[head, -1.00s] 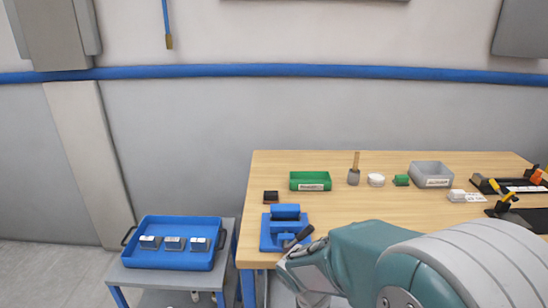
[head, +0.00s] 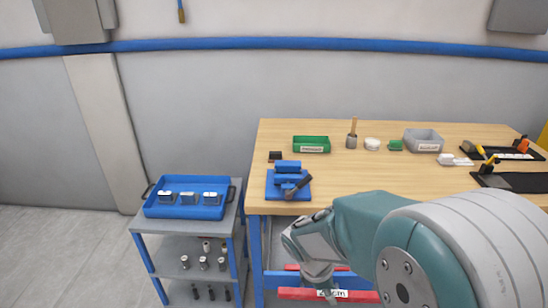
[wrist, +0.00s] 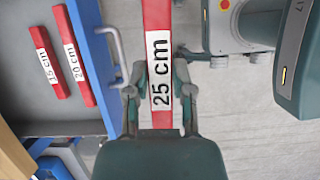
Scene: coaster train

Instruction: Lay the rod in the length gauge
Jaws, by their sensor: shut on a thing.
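My gripper (wrist: 160,88) is shut on a red rod (wrist: 157,15) with a white "25 cm" label. In the wrist view the rod runs lengthwise between the fingers. In the head view the rod (head: 300,294) lies crosswise below my gripper (head: 318,281), in front of the table and below its top. I cannot tell for sure which thing is the length gauge. A blue fixture (head: 275,187) with a dark handle stands at the table's front left corner, above and left of my gripper.
In the wrist view, red rods labelled "15 cm" (wrist: 38,38) and "20 cm" (wrist: 64,25) lie in a grey drawer (wrist: 50,110). A cart (head: 140,223) with a blue tray (head: 165,211) stands left of the table (head: 420,170). The floor left of the cart is clear.

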